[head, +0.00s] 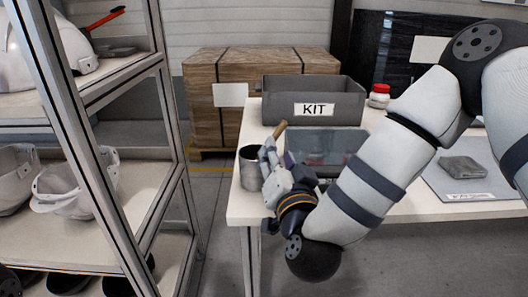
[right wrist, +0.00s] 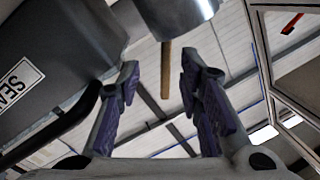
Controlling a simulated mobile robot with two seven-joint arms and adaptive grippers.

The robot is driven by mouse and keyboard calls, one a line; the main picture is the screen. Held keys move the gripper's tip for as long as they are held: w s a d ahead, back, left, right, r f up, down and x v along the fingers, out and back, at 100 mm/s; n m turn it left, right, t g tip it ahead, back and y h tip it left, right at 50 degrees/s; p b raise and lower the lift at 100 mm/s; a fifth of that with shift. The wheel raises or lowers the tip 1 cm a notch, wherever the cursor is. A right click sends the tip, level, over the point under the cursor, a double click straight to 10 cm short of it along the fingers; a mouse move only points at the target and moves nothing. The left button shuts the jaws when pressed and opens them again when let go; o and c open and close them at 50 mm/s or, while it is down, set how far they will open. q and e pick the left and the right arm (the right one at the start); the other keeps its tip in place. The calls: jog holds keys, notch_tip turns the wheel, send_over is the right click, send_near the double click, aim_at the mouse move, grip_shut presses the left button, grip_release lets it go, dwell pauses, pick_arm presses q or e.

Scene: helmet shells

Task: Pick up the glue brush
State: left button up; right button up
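The glue brush (head: 279,130) shows only as a wooden handle above the metal cup (head: 251,172) at the left end of the table. Its lower part is hidden. In the right wrist view the brush handle (right wrist: 165,80) extends from the rim of the cup (right wrist: 178,14), and that picture looks upside down. My right gripper (head: 268,158) is beside the cup and partly covers it. In the right wrist view the right gripper (right wrist: 157,76) is open, and the handle appears between its purple-padded fingers, touching neither. My left gripper is not in view.
A grey KIT box (head: 314,97) and a dark grey bin (head: 327,143) stand behind my right arm. A red-lidded jar (head: 379,96) is farther right. A grey mat (head: 450,180) bears a small block. A shelf rack (head: 127,190) with helmet shells stands close on the left.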

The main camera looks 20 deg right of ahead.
jog(key=w, duration=0.5)
jog(key=shift+w, duration=0.15)
grip_shut()
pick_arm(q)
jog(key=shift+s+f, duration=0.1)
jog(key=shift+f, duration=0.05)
pick_arm(e)
jog(key=shift+r, duration=0.1)
notch_tip(320, 180, up, 10)
jog(key=p, duration=0.4)
jog(key=shift+r+p, duration=0.25)
jog(key=shift+p, duration=0.15)
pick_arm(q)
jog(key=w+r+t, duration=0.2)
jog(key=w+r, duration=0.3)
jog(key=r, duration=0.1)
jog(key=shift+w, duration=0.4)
pick_arm(e)
jog(key=shift+f, duration=0.35)
